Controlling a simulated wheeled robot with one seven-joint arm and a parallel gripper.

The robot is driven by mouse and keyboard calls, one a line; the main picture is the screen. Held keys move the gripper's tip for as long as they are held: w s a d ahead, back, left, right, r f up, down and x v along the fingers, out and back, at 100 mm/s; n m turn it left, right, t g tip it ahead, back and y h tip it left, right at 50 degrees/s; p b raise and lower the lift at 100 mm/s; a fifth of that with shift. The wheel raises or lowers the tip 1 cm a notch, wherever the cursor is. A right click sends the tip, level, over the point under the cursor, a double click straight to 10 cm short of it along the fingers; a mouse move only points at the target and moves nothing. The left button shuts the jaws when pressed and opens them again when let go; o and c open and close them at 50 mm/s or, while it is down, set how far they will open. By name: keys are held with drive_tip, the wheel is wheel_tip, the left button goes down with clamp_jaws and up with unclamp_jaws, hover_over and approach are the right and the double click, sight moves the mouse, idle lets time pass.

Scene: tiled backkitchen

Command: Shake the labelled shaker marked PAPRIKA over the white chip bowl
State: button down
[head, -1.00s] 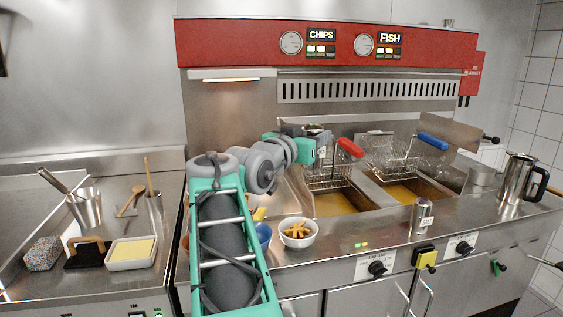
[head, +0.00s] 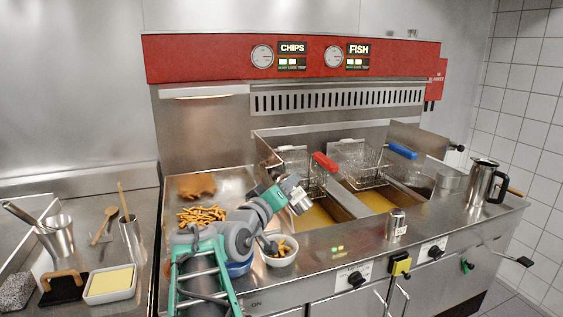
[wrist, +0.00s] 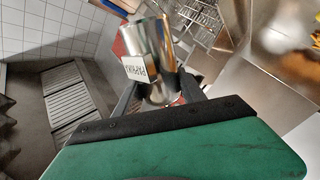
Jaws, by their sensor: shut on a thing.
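My gripper (head: 290,187) is shut on a small steel shaker (head: 300,203), above and slightly right of the white chip bowl in the head view. The wrist view shows this shaker (wrist: 161,88) between the fingers, its pale label reading PAPRIKA. It looks tilted in the head view; its top is hard to make out. The white chip bowl (head: 284,262) stands on the steel counter's front edge with chips in it, partly covered by my arm at its left.
Another steel shaker (head: 396,225), its label too small to read, stands right of the bowl. A blue bowl (head: 238,268) sits left, partly behind my arm. Fryer baskets with a red handle (head: 326,162) and a blue handle (head: 403,151) are behind. A steel jug (head: 482,184) stands far right.

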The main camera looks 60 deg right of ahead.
wheel_tip(320, 180, down, 9)
drive_tip(key=n+p, duration=0.8)
drive_tip(key=n, duration=0.6)
drive_tip(key=shift+s, duration=0.3)
